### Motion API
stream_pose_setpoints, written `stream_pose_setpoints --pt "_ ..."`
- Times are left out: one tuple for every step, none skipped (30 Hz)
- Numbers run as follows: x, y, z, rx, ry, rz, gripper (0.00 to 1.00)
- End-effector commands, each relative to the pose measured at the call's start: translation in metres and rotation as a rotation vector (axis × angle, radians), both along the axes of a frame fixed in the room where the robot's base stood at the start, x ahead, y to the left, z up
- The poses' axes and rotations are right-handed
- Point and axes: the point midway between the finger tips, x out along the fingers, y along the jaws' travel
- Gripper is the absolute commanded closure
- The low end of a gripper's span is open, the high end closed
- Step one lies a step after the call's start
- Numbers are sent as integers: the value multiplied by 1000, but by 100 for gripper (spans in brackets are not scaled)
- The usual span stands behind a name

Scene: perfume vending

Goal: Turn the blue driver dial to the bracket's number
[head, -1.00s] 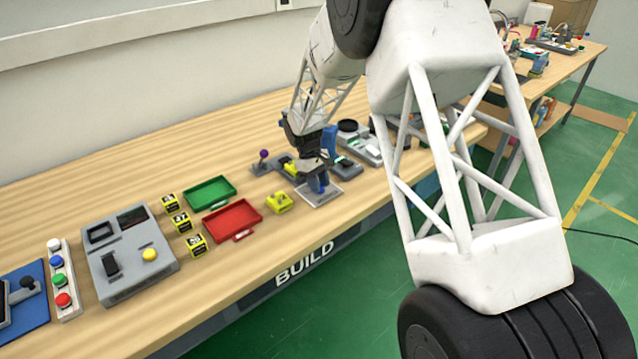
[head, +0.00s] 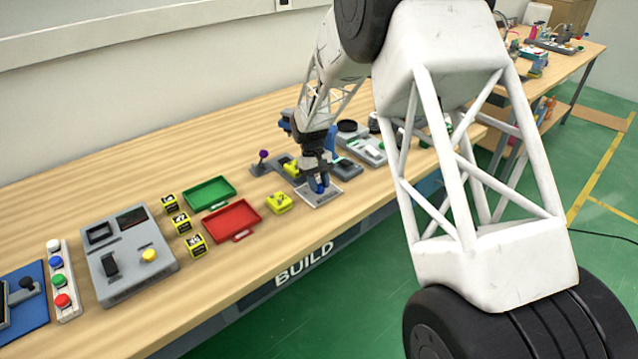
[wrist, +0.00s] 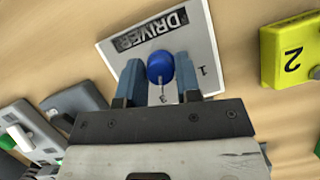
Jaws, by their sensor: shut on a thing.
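The blue driver dial (wrist: 160,67) sits on a light grey plate (wrist: 208,45) marked DRIVER, with the digits 1 and 3 readable beside it in the wrist view. My gripper (wrist: 159,80) has its two blue fingers on either side of the dial, shut on it. In the head view, my gripper (head: 320,187) is over the plate (head: 333,195) near the table's front edge, and the dial is mostly hidden there. The yellow bracket (wrist: 290,52) shows the number 2 and lies to the right of the plate in the wrist view. It also shows in the head view (head: 279,203).
A red tray (head: 252,207) and a green tray (head: 225,184) lie left of the bracket. Several yellow-black number blocks (head: 182,222) stand beside them. A purple-topped joystick (head: 263,155) is behind. Grey devices (wrist: 30,132) lie on the plate's other side.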

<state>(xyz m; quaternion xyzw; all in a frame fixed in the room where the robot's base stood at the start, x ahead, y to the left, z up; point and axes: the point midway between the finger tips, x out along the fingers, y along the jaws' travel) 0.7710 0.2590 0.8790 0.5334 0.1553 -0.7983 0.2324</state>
Motion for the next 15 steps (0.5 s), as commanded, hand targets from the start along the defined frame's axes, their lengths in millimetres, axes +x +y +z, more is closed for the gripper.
stream_pose_setpoints --pt "0 0 -1 -1 1 0 64" --pt "0 0 -1 -1 1 0 59" --pt "0 0 -1 -1 1 0 53" --pt "0 0 -1 -1 1 0 49" --pt "0 0 0 0 0 0 46" --pt "0 0 0 0 0 0 46" --pt "0 0 0 0 0 0 46" --pt "0 0 0 0 0 0 46" --pt "0 0 0 0 0 1 46" --pt "0 0 0 0 0 1 46" --pt "0 0 0 0 0 1 46" --pt "0 0 0 0 0 1 46" --pt "0 0 0 0 0 1 46" --pt "0 0 0 0 0 1 46" --pt "0 0 1 0 0 1 46"
